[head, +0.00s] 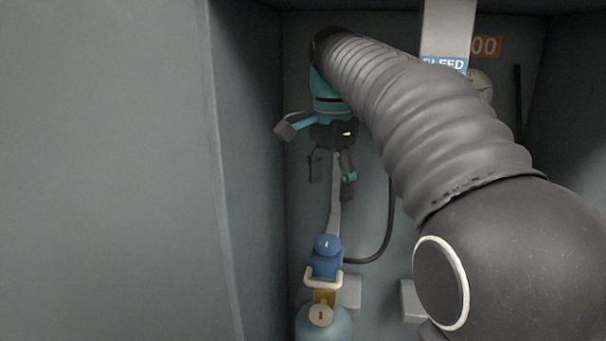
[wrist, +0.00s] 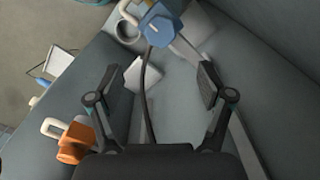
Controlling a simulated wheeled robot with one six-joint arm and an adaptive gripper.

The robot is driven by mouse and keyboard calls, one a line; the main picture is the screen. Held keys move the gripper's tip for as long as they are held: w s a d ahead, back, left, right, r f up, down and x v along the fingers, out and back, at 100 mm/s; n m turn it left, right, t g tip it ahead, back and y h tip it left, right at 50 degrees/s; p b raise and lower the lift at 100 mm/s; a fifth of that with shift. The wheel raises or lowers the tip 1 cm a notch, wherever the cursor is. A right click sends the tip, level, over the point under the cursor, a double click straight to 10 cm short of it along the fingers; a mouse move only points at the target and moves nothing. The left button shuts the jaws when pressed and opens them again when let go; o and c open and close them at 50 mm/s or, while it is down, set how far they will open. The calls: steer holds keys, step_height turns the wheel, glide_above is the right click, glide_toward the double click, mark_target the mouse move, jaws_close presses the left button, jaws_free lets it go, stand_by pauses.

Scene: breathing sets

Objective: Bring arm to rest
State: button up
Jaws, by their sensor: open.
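My gripper (head: 331,178) hangs at the end of my arm inside a grey recess, fingers pointing down. In the wrist view my gripper (wrist: 156,95) is open, with nothing between its two fingers. Below it in the head view is a blue valve (head: 326,262) with a pale handle, on top of a teal cylinder (head: 323,325). The blue valve also shows at the top of the wrist view (wrist: 165,27), apart from the fingers. My arm hides much of the recess's right side.
A dark hose (head: 388,225) curves down the back wall to the valve. An orange fitting (wrist: 76,142) lies left of the gripper in the wrist view. A blue BLEED sign (head: 445,64) and a round gauge (head: 481,86) are at upper right. A grey wall (head: 100,170) stands at left.

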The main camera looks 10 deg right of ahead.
steer(key=s+f+n+t, duration=0.5)
steer(key=s+f+n, duration=0.8)
steer(key=s+f, duration=0.6)
steer(key=shift+s+a+t, duration=0.3)
steer(key=shift+s, duration=0.65)
stand_by(0.4)
